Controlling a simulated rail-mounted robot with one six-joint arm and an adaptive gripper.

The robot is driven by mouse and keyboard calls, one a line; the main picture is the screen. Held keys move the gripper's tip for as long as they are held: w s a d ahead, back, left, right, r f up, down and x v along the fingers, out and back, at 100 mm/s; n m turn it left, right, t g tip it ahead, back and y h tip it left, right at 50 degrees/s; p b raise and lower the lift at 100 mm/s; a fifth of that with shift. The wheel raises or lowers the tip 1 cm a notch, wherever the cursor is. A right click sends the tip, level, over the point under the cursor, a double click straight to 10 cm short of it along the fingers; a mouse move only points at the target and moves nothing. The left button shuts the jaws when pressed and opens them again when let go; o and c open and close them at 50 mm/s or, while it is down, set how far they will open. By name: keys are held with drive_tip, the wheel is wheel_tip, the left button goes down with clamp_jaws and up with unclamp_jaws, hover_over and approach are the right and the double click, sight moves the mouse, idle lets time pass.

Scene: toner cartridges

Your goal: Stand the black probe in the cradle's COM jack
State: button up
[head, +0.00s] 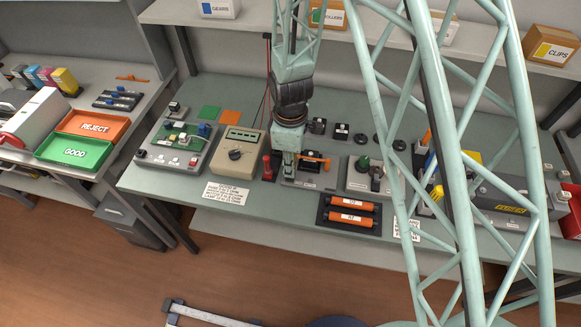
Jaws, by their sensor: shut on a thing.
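My gripper (289,170) points down at the left end of the grey test cradle (325,179), near the bench's front. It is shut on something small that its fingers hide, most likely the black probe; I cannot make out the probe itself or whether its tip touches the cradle. An orange part (316,159) lies across the cradle, just right of the fingers. The COM jack cannot be made out at this size. The red probe (267,166) stands upright left of the gripper. The beige meter (238,150) with its dial sits further left.
A black tray with orange rollers (349,213) lies in front of the cradle. A grey unit with a green knob (364,173) stands to its right, a circuit board fixture (176,145) far left. Red and black leads (266,88) hang behind the meter.

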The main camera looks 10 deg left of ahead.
drive_tip(key=shift+f, duration=0.15)
drive_tip(key=o, duration=0.8)
drive_tip(key=shift+r, duration=6.05)
